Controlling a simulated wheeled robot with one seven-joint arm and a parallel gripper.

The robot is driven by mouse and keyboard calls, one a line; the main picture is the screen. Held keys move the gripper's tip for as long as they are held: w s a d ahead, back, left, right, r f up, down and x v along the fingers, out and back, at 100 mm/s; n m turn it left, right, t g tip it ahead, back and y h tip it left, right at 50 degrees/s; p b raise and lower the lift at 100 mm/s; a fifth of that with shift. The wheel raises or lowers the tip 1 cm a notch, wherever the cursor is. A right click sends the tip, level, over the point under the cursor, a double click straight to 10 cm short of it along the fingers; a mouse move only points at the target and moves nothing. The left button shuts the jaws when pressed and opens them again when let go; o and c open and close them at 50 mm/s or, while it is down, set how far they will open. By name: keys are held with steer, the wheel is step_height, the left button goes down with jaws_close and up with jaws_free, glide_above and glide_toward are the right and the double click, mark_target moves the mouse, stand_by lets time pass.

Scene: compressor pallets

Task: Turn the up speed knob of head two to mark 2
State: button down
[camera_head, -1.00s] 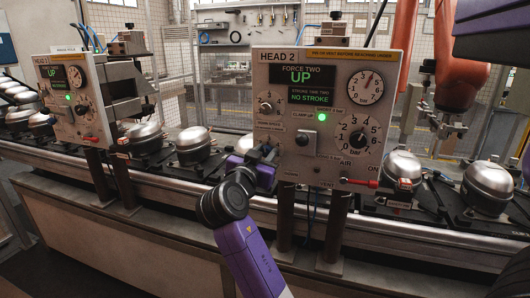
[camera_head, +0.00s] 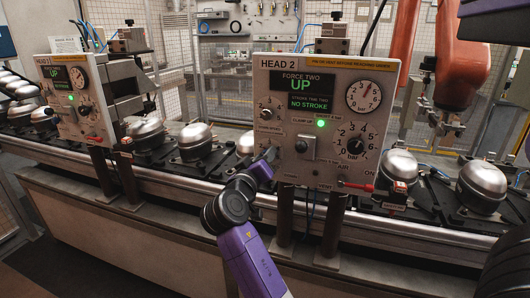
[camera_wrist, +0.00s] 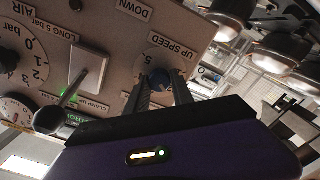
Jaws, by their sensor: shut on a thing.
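The head two panel (camera_head: 325,75) faces me, with a green UP display at its top. The up speed knob (camera_wrist: 159,79) is a small dark knob beside its UP SPEED label in the wrist view, where the panel appears upside down. My gripper (camera_wrist: 160,84) has one finger on each side of this knob and is shut on it. In the head view my gripper (camera_head: 270,155) is at the panel's lower left and hides the knob.
Beside the knob are a lever switch (camera_head: 302,146) and a large pressure dial (camera_head: 355,143). Another knob (camera_head: 266,113) is higher on the panel's left. A red-handled valve (camera_head: 360,186) sticks out at lower right. Silver compressors (camera_head: 484,180) stand along the line.

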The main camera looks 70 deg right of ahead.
steer(key=shift+n+p, duration=0.3)
steer(key=shift+n, duration=0.3)
steer(key=c, duration=1.1)
jaws_free()
steer(key=a+b, duration=0.1)
steer(key=a, duration=0.6)
steer(key=shift+s+a+b, duration=0.3)
steer(key=shift+a+b, duration=0.05)
steer(key=shift+a, duration=0.05)
steer(key=shift+w, duration=0.1)
